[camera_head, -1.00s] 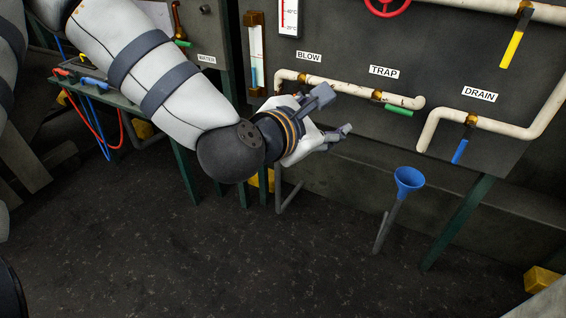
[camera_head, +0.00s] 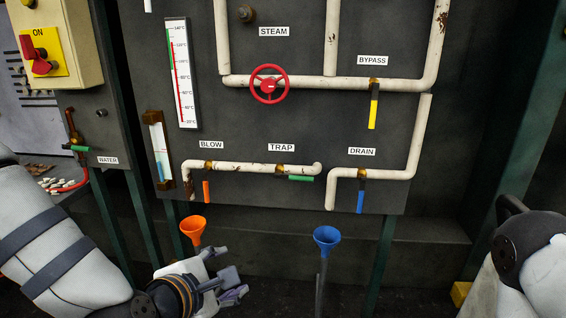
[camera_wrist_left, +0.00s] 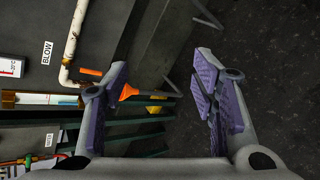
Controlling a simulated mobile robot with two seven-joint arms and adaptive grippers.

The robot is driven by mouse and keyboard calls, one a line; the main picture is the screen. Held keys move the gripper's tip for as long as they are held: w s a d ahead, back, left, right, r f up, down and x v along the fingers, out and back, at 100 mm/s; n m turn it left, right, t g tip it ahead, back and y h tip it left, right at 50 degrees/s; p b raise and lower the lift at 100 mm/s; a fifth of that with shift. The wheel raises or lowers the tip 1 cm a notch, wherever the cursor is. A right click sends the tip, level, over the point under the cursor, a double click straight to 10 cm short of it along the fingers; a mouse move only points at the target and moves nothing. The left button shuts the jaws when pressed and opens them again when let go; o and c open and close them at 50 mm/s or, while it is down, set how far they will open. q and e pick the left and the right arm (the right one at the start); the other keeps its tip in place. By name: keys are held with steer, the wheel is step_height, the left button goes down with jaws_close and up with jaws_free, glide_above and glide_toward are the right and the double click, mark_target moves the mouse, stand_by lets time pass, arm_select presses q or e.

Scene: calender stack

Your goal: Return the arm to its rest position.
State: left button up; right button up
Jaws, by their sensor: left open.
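My left arm comes in at the lower left of the head view, and its left gripper (camera_head: 226,275) is open and empty near the bottom edge. It is low in front of the panel, between the orange funnel (camera_head: 193,228) and the blue funnel (camera_head: 326,238). In the left wrist view the padded fingers of the left gripper (camera_wrist_left: 160,88) stand wide apart with nothing held. The orange funnel also shows there, close beside one finger in the picture (camera_wrist_left: 128,92). My right arm shows at the lower right of the head view; its gripper is out of view.
The dark panel (camera_head: 300,125) carries white pipes, a red handwheel (camera_head: 269,85), a thermometer (camera_head: 182,75) and coloured valve levers, such as the blue drain lever (camera_head: 361,196). A yellow switch box (camera_head: 45,50) is at the upper left. Dark floor lies below.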

arm_select(q)
steer(key=s+a+f+m+g, duration=0.1)
steer(key=s+f+m+g, duration=0.4)
steer(key=s+f+m, duration=0.55)
steer(key=s+a+f+m+g, duration=0.2)
steer(key=s+f+m, duration=0.1)
steer(key=s, duration=0.4)
steer(key=s+a+f+m+g+y, duration=0.1)
steer(key=s+a+f+m+g, duration=0.1)
steer(key=s, duration=0.6)
steer(key=s+a+f+m+g+y, duration=0.1)
steer(key=s+a+f+m+g, duration=0.2)
steer(key=s+f+m, duration=0.3)
steer(key=shift+s+f+g, duration=0.5)
steer(key=shift+s+f, duration=0.35)
steer(key=shift+s, duration=0.2)
